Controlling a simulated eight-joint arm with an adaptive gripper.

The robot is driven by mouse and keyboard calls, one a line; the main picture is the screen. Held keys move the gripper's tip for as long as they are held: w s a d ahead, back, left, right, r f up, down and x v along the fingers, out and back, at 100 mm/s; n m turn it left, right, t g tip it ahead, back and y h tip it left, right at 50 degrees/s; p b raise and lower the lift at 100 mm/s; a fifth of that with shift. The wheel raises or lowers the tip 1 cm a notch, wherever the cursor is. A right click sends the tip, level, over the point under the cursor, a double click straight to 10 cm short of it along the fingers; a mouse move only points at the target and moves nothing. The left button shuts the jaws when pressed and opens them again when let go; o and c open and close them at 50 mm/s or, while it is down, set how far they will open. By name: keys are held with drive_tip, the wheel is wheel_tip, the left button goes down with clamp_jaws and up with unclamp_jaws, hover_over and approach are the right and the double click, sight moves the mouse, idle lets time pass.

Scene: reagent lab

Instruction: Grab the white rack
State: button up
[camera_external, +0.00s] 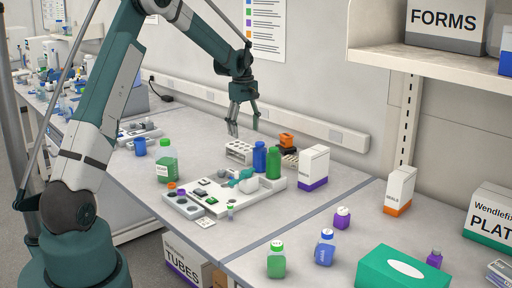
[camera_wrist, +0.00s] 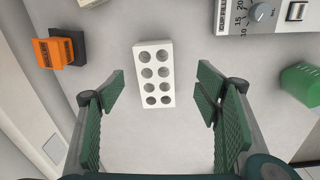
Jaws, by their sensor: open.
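The white rack (camera_wrist: 154,103) is a small block with two rows of round holes, all empty in the wrist view. It lies on the bench between my open fingers in that view, ahead of and below them. In the external view the rack (camera_external: 239,152) stands on the bench near the wall, left of a blue bottle. My gripper (camera_external: 243,132) hangs above the bench over the rack, pointing down. In the wrist view my gripper (camera_wrist: 158,100) has its green finger pads wide apart, with nothing held.
A blue bottle (camera_external: 259,157) and a green bottle (camera_external: 273,163) stand close right of the rack. An orange-and-black item (camera_wrist: 54,51) lies nearby. A white instrument tray (camera_external: 262,187) is in front, with a green-filled bottle (camera_external: 166,162) to the left. The wall is behind.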

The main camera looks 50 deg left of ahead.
sight(242, 146)
drive_tip(key=shift+n+g, duration=0.3)
drive_tip(key=shift+n, duration=0.3)
drive_tip(key=a+f, duration=0.2)
drive_tip(key=w+a+f+p, duration=0.1)
drive_tip(key=shift+w+a+f, duration=0.2)
drive_tip(key=shift+a+f, duration=0.2)
drive_tip(key=shift+f, duration=1.3)
drive_tip(key=shift+w+f+p, duration=0.1)
drive_tip(key=shift+f+p, duration=0.25)
drive_tip(key=shift+f, duration=2.25)
drive_tip(key=c, duration=1)
